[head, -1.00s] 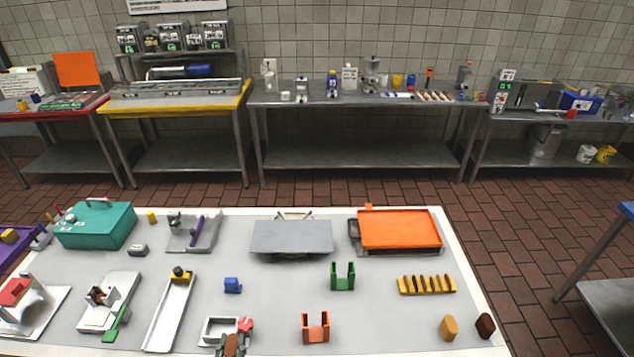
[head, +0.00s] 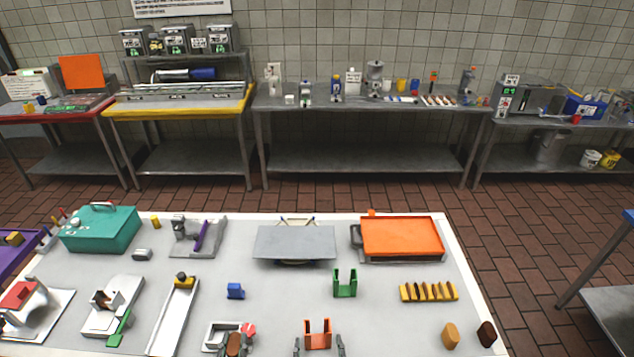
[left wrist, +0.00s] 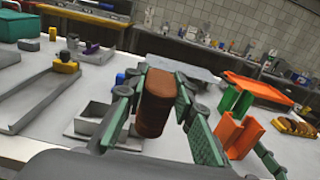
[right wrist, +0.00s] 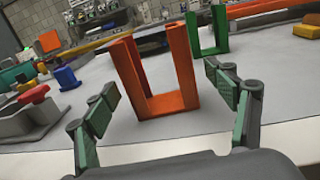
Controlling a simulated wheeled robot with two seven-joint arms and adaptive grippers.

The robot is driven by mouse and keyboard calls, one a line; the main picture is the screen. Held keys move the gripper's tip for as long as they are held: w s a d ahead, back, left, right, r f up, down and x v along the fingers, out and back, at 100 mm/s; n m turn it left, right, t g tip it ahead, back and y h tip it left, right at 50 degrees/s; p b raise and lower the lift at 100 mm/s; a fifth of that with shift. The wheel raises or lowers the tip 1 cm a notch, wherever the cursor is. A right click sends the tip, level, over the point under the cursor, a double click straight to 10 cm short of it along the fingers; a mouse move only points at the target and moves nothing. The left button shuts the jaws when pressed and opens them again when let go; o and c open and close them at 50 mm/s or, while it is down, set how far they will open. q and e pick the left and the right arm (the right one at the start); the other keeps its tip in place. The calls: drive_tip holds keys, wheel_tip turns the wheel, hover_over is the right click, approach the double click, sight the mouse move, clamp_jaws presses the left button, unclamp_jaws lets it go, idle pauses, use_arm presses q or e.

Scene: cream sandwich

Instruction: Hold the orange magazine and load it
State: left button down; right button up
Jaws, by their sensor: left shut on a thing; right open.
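The orange magazine (head: 318,341) is an upright, open-topped U-shaped holder at the front middle of the white table. My right gripper (head: 319,346) is open, with one finger on each side of it. In the right wrist view the magazine (right wrist: 160,105) stands empty just ahead of the open fingers, and I see no clear contact. My left gripper (head: 234,347) is shut on a brown oval biscuit (left wrist: 155,103), held left of the magazine. The left wrist view also shows the magazine (left wrist: 240,135) to the right of the biscuit.
A green U-shaped holder (head: 345,289) stands behind the magazine. A grey frame with a red knob (head: 249,329) is by my left gripper. A blue block (head: 235,291) lies behind it. A yellow ribbed rack (head: 429,292), a tan oval piece (head: 451,336) and a dark brown one (head: 487,334) are at right.

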drive_tip(key=shift+w+a, duration=0.1)
drive_tip(key=shift+w, duration=1.3)
drive_tip(key=shift+c, duration=0.2)
drive_tip(key=c, duration=1.3)
drive_tip(key=o, duration=1.3)
drive_tip(key=shift+c, duration=0.5)
drive_tip(key=c, duration=1.2)
